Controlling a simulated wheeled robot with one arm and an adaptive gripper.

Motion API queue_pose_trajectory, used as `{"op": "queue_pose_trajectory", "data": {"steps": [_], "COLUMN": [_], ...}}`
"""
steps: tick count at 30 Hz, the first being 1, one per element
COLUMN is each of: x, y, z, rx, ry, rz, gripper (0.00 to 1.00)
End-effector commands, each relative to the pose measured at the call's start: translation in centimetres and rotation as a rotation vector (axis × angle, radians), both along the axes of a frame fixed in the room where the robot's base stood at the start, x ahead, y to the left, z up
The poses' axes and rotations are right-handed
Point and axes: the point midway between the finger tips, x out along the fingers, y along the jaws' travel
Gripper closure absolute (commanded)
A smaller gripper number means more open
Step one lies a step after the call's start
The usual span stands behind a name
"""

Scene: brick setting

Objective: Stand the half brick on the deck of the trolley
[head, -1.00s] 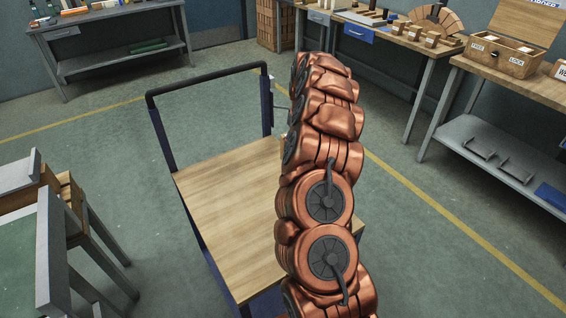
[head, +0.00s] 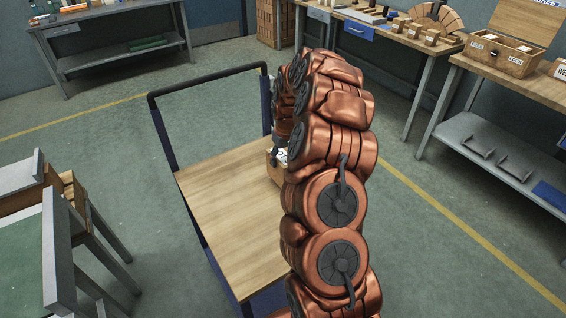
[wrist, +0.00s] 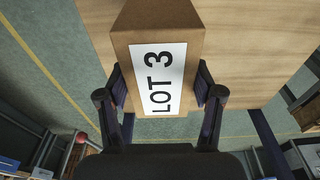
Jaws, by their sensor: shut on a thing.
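The half brick, a tan block with a white "LOT 3" label (wrist: 160,28), is between the two dark fingers of my gripper (wrist: 160,88) in the wrist view. The fingers press on its two sides. In the head view only a small part of the block (head: 273,170) shows beside my copper-coloured arm, and my gripper (head: 281,146) is mostly hidden. The trolley's wooden deck (head: 220,215) is bare where it shows; it also appears in the wrist view (wrist: 255,45). The block is over the deck's far right part. I cannot tell whether it touches the deck.
The trolley's dark push handle (head: 210,82) rises at the deck's far end. A bench with a wooden box (head: 500,55) stands at the right, and another bench (head: 110,20) at the back left. The floor between is clear.

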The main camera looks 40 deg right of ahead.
Motion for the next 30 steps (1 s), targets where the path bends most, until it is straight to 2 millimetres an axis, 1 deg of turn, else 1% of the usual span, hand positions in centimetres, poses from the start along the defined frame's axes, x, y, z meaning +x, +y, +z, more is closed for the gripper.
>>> {"op": "queue_pose_trajectory", "data": {"steps": [6, 8, 19, 20, 27, 30], "x": [0.0, 0.0, 0.0, 0.0, 0.0, 0.0], "y": [0.0, 0.0, 0.0, 0.0, 0.0, 0.0], "z": [-2.1, -2.5, -3.1, -3.1, -3.0, -3.0], "rx": [0.000, 0.000, 0.000, 0.000, 0.000, 0.000], "ry": [0.001, 0.000, 0.000, 0.000, 0.000, 0.001], "rz": [0.000, 0.000, 0.000, 0.000, 0.000, 0.000], "gripper": [1.00, 1.00, 1.00, 0.33, 0.09, 0.09]}}
